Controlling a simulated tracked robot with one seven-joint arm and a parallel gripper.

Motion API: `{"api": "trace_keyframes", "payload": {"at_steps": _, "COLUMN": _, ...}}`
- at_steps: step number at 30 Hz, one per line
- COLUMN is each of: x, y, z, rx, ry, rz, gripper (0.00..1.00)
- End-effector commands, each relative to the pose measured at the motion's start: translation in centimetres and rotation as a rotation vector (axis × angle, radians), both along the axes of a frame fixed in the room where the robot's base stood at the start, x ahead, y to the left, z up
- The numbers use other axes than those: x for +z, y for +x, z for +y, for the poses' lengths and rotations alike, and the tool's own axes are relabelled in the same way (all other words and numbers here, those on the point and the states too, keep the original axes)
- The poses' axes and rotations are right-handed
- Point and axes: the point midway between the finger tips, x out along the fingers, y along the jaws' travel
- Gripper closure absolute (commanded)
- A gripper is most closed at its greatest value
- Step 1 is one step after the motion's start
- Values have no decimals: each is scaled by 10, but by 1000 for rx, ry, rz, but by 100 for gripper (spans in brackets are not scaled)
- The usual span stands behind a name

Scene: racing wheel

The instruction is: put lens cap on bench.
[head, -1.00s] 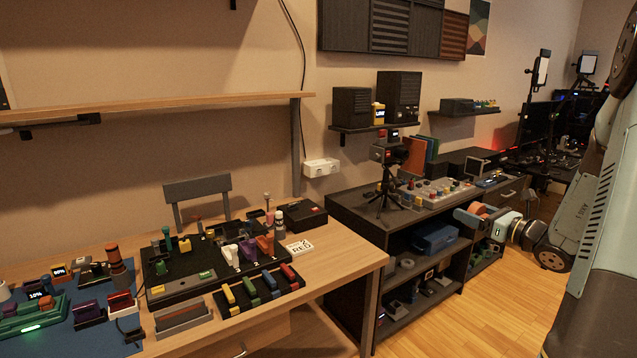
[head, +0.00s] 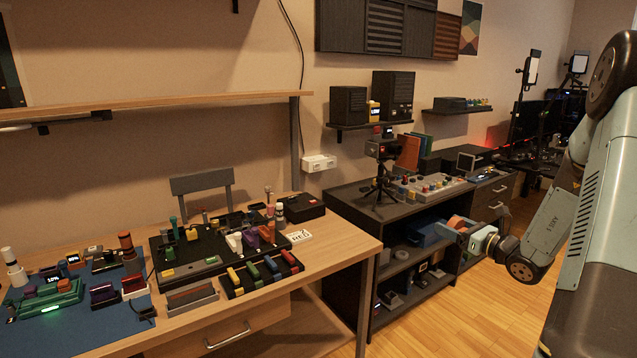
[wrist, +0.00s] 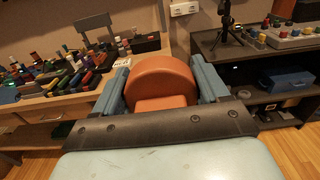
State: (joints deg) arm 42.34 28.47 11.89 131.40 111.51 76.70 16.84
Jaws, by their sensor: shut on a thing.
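The lens cap appears as an orange round piece (wrist: 163,82) between the two blue-grey fingers of my gripper (wrist: 164,85) in the wrist view. The fingers are shut on its sides. In the head view my gripper (head: 457,228) hangs in the air at the right, in front of the dark shelf unit, with a bit of the orange cap (head: 461,223) showing. The bench (head: 335,250) is the light wooden worktop at the left of the head view. My gripper is to the right of it and apart from it.
The bench top is crowded with a black tool tray (head: 185,258), a blue mat (head: 95,325) and several small coloured parts. Bare wood shows along its right front edge. The dark shelf unit (head: 350,205) carries a camera on a tripod (head: 381,170). Wooden floor lies in front.

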Motion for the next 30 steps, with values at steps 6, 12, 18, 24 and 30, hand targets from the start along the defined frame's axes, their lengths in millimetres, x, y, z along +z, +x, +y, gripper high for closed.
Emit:
{"api": "trace_keyframes", "payload": {"at_steps": 6, "x": -51, "y": 21, "z": 26, "rx": -7, "ry": 6, "rz": 5, "gripper": 55}}
{"api": "trace_keyframes", "payload": {"at_steps": 12, "x": -97, "y": 36, "z": 51, "rx": -23, "ry": 6, "rz": 6, "gripper": 55}}
{"api": "trace_keyframes", "payload": {"at_steps": 18, "x": -141, "y": 45, "z": 78, "rx": -42, "ry": 6, "rz": 5, "gripper": 55}}
{"api": "trace_keyframes", "payload": {"at_steps": 24, "x": -183, "y": 50, "z": 105, "rx": -63, "ry": 5, "rz": 5, "gripper": 55}}
{"api": "trace_keyframes", "payload": {"at_steps": 30, "x": -213, "y": 51, "z": 125, "rx": -79, "ry": 3, "rz": 2, "gripper": 55}}
